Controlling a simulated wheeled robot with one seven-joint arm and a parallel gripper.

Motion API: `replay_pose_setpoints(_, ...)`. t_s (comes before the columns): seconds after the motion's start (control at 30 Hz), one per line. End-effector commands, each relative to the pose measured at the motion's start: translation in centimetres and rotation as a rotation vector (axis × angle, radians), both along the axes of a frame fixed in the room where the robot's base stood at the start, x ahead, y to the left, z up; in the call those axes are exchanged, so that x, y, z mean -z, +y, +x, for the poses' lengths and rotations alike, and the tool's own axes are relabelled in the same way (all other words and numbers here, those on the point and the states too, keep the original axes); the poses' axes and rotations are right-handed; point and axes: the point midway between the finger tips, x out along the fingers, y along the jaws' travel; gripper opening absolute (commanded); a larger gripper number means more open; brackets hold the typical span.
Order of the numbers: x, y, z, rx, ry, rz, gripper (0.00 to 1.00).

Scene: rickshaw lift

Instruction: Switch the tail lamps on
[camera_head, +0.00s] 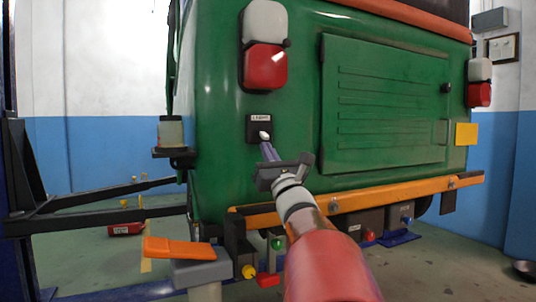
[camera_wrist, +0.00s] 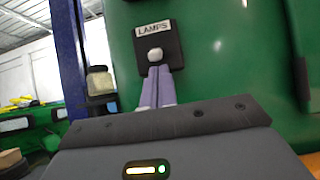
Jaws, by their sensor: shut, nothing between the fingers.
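The lamp switch is a black plate (camera_head: 254,127) labelled "LAMPS" with a white knob (camera_head: 264,135), on the green rear body (camera_head: 222,120) of the rickshaw. In the wrist view the plate (camera_wrist: 174,50) and white knob (camera_wrist: 155,54) show just beyond my fingers. My gripper (camera_head: 266,147) is shut and empty, its tips at or very near the knob's lower side; I cannot tell whether they touch. My fingers also show in the wrist view (camera_wrist: 158,72). The left tail lamp (camera_head: 265,66) and right tail lamp (camera_head: 479,95) have red lower lenses; I cannot tell whether they are lit.
A ribbed green hatch (camera_head: 385,105) is right of the switch. An orange bumper (camera_head: 390,195) crosses below. A jar (camera_head: 171,132) stands on a bracket at the left, above black lift arms (camera_head: 100,198). An orange object (camera_head: 178,248) lies on a grey stand at the front left.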

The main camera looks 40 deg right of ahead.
Motion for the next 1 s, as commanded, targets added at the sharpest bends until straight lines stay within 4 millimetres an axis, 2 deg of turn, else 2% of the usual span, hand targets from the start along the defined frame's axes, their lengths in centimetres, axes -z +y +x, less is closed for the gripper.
replay_pose_setpoints(1.0, -0.95, 0.17, -0.71, 0.002, 0.160, 0.035, 0.00)
